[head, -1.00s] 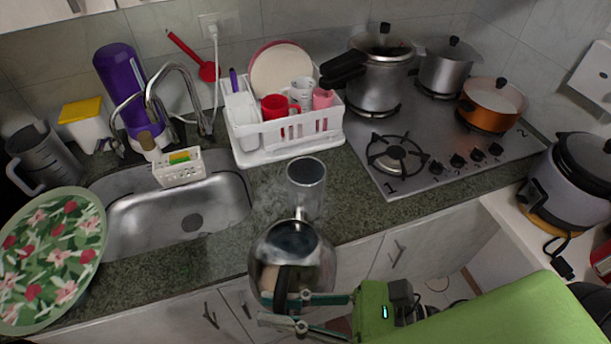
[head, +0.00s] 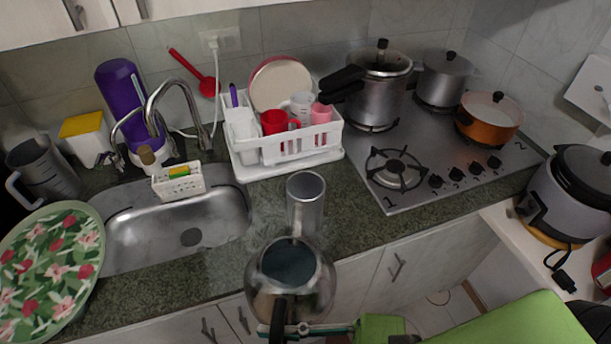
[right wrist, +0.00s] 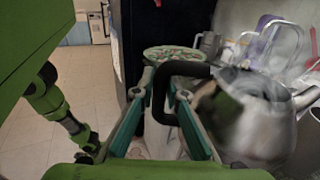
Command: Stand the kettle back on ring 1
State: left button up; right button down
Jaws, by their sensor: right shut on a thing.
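The shiny metal kettle (head: 265,285) is at the lower middle of the head view, in front of the counter edge. It looks roughly upright, and its round top is dark. My right gripper (head: 282,331) is shut on its black handle. The right wrist view shows the handle (right wrist: 165,95) between the fingers (right wrist: 180,92) and the kettle body (right wrist: 255,120) beside them. Ring 1 (head: 396,168), the front-left burner marked 1, is bare. My left gripper is out of view.
A pressure cooker (head: 380,95), a steel pot (head: 445,80) and an orange pan (head: 489,122) occupy the other burners of the stove (head: 430,195). A white dish rack (head: 290,150) stands left of ring 1. The sink (head: 150,230) and floral plate (head: 50,260) are left.

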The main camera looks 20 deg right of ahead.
jog(key=shift+r, duration=0.75)
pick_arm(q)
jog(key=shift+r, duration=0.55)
pick_arm(e)
jog(key=shift+f, duration=0.1)
jog(key=shift+w, duration=0.1)
